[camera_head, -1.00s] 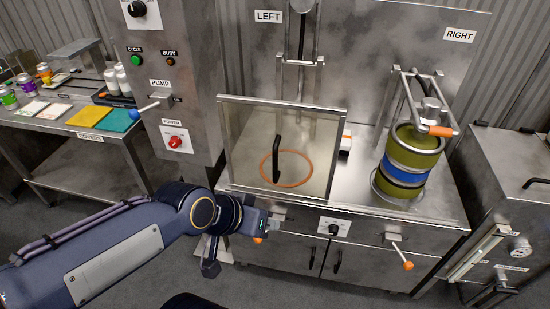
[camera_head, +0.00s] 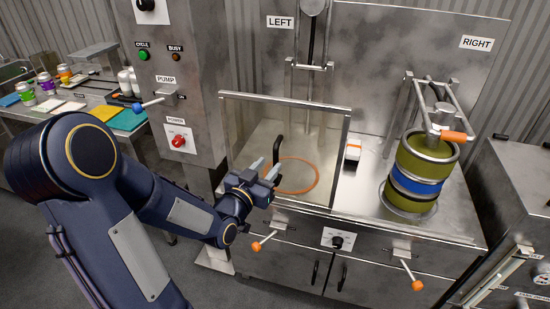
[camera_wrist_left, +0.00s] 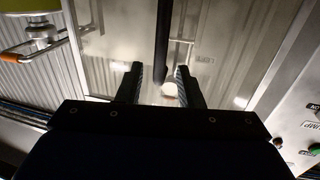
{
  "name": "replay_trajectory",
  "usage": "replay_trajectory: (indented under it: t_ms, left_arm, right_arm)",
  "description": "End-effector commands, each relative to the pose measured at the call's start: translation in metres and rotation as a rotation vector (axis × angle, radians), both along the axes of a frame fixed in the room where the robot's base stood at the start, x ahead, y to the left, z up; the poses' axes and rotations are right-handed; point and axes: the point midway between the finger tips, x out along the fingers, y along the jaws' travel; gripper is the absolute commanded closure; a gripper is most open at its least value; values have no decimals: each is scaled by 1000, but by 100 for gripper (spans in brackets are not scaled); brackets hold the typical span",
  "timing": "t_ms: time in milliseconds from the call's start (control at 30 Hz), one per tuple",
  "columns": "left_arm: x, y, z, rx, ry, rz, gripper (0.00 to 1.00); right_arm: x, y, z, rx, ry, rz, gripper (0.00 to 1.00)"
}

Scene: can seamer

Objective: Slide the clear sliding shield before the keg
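The clear sliding shield (camera_head: 240,130) stands upright in a metal frame at the front of the left station. Its black vertical handle (camera_head: 277,150) also shows in the left wrist view (camera_wrist_left: 162,45). The keg (camera_head: 408,168), olive green with a blue band, stands upright at the right station, with no shield in front of it. My left gripper (camera_head: 266,168) is close to the handle. Its fingers (camera_wrist_left: 157,73) are spread, with the handle appearing in the gap between them; I cannot tell how far in it reaches. My right gripper is not in view.
An orange ring (camera_head: 292,190) marks the empty left station behind the shield. An orange-handled lever frame (camera_head: 455,136) stands over the keg. Orange-tipped levers (camera_head: 257,246) project below the counter.

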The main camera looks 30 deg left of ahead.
Motion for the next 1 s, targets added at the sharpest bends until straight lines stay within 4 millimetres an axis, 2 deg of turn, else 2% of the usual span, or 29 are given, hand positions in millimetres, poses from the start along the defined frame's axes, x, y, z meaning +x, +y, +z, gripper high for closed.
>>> replay_trajectory:
  t_ms: [100,300,667,900,933,1000]
  left_arm:
    - [21,1,1,-2,1,-2,67]
    - [45,1,1,-1,1,-1,67]
    - [52,2,0,-1,2,1,67]
    - [52,2,0,-1,2,1,97]
    - [52,2,0,-1,2,1,100]
    - [52,2,0,-1,2,1,100]
  right_arm:
    - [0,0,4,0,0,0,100]
    - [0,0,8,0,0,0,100]
    - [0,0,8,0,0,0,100]
    - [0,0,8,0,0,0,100]
    - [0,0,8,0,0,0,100]
    - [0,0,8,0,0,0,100]
